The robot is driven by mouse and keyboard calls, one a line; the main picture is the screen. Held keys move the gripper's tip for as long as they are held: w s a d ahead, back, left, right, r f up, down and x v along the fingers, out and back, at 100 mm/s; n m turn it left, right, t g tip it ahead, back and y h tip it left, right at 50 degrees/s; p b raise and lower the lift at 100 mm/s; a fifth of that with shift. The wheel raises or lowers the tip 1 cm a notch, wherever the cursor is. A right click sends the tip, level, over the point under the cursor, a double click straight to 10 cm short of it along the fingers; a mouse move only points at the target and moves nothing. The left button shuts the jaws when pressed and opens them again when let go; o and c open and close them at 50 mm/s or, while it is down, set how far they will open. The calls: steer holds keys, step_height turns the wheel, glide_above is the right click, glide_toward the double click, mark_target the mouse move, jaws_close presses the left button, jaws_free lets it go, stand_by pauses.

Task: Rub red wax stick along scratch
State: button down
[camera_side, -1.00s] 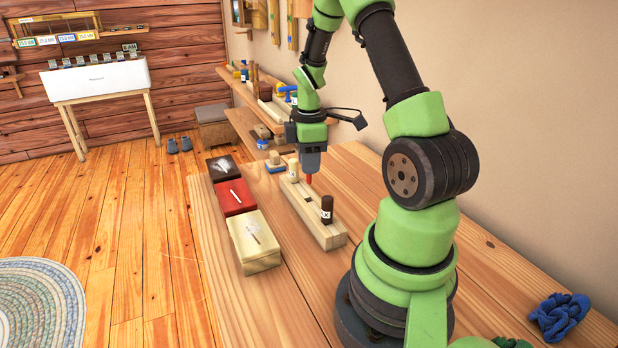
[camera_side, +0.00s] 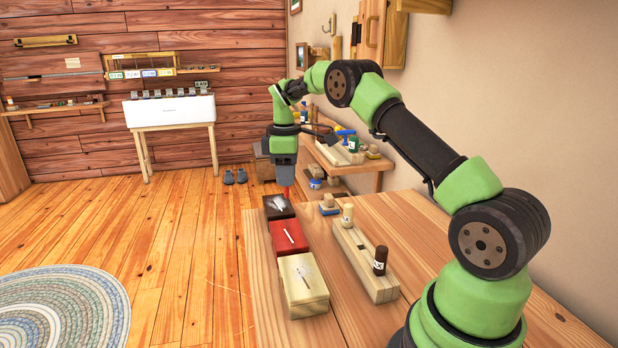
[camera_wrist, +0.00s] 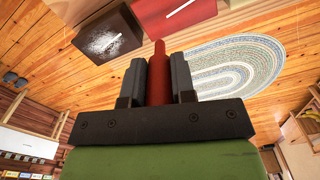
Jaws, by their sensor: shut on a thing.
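My gripper (camera_side: 286,183) is shut on the red wax stick (camera_wrist: 158,72), which points down in the side view with its tip (camera_side: 286,192) showing below the jaws. The stick is above the far end of the box row, near the dark box; I cannot tell the exact gap. The red box (camera_side: 280,246) is in the middle of the row, with a thin white scratch (camera_side: 289,236) on its lid. The dark brown box (camera_side: 270,215) has a broad whitish scuff. The pale wood box (camera_side: 296,306) at the near end has a light mark.
A wooden holder (camera_side: 356,256) stands right of the boxes, with a cream stick (camera_side: 348,215), a dark brown stick (camera_side: 380,261) and an empty slot between. A small blue-based block (camera_side: 329,206) lies behind it. The bench (camera_side: 330,330) is clear in front.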

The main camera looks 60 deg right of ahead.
steer(key=shift+w+a+f, duration=0.1)
steer(key=shift+w+a, duration=0.1)
steer(key=shift+f, duration=3.7)
steer(key=c, duration=1.9)
jaws_free()
steer(key=shift+s+a+f, duration=0.15)
steer(key=shift+s+a, duration=2.45)
steer(key=shift+s, duration=0.05)
jaws_close()
steer(key=w+d, duration=0.5)
steer(key=shift+w+d, duration=0.2)
steer(key=shift+r, duration=4.05)
steer(key=shift+a, duration=0.15)
